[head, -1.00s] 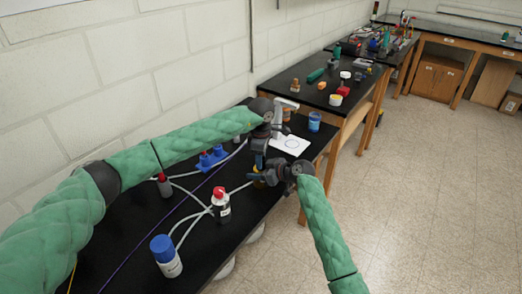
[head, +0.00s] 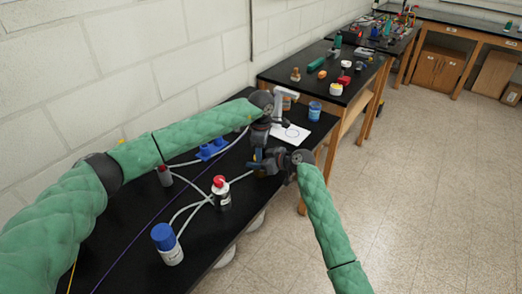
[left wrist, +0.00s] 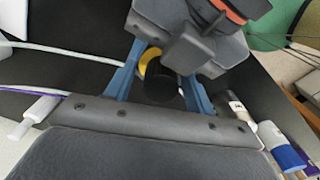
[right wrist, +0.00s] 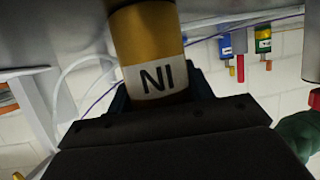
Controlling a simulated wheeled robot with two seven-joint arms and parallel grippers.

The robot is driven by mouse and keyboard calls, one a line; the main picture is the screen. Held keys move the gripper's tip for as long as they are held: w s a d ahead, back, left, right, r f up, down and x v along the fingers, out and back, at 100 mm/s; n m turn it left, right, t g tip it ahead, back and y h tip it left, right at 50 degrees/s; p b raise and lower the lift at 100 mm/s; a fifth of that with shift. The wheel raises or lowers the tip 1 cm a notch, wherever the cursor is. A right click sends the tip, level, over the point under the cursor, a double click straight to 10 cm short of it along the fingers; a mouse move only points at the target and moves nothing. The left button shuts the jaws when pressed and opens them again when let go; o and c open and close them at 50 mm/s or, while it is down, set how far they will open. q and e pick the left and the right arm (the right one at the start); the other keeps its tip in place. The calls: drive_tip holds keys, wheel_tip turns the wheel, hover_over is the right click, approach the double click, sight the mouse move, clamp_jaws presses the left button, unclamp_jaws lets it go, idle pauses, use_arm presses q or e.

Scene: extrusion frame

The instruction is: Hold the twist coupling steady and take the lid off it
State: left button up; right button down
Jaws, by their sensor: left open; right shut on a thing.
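The twist coupling has a yellow body with a white band marked "NI" (right wrist: 155,72), seen in the right wrist view. My right gripper (right wrist: 160,97) is shut on this body and holds it. In the left wrist view the coupling's black end (left wrist: 161,88), which looks like the lid, sits between the blue fingers of my left gripper (left wrist: 158,90). Those fingers are open, with a visible gap to the black end. A bit of yellow (left wrist: 149,60) shows behind it. In the head view my grippers meet over the bench and mostly hide the coupling.
The black bench (head: 120,262) carries a red-capped bottle (head: 221,190), a blue-capped bottle (head: 166,243), pale tubes and a blue holder (head: 212,149). A white sheet with a circle (head: 290,135) and a blue jar (head: 314,111) stand beyond my grippers. Open floor lies right.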

use_arm(q)
drive_tip(key=shift+r, duration=2.25)
use_arm(e)
drive_tip(key=c, duration=0.5)
unclamp_jaws()
